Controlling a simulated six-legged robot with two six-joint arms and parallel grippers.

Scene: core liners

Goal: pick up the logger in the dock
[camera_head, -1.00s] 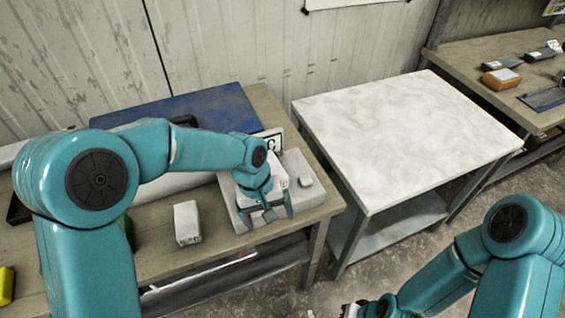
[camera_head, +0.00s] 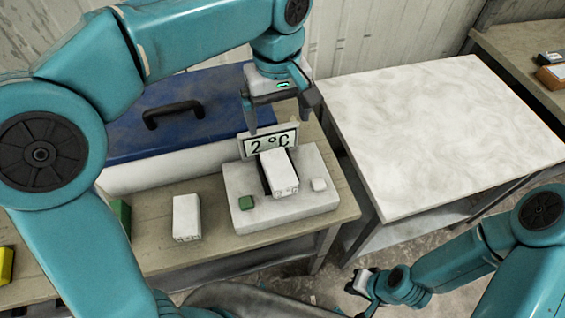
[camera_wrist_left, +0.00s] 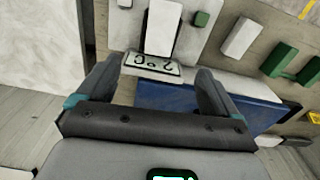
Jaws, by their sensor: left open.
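The logger (camera_head: 281,174) is a white block seated upright in the pale grey dock (camera_head: 285,212), in front of a "2 °C" display (camera_head: 263,144). In the left wrist view the logger (camera_wrist_left: 162,27) and display (camera_wrist_left: 152,66) show beyond the fingers. My left gripper (camera_head: 280,114) is open and empty, above and behind the dock, apart from the logger. Its two fingers also show in the left wrist view (camera_wrist_left: 150,88). My right gripper (camera_head: 361,282) is low at the front right, far from the dock; its jaws are too small to read.
Another white block (camera_head: 186,217) stands on the bench left of the dock. A blue-lidded box (camera_head: 190,120) with a black handle lies behind. A bare white-topped table (camera_head: 440,130) stands right.

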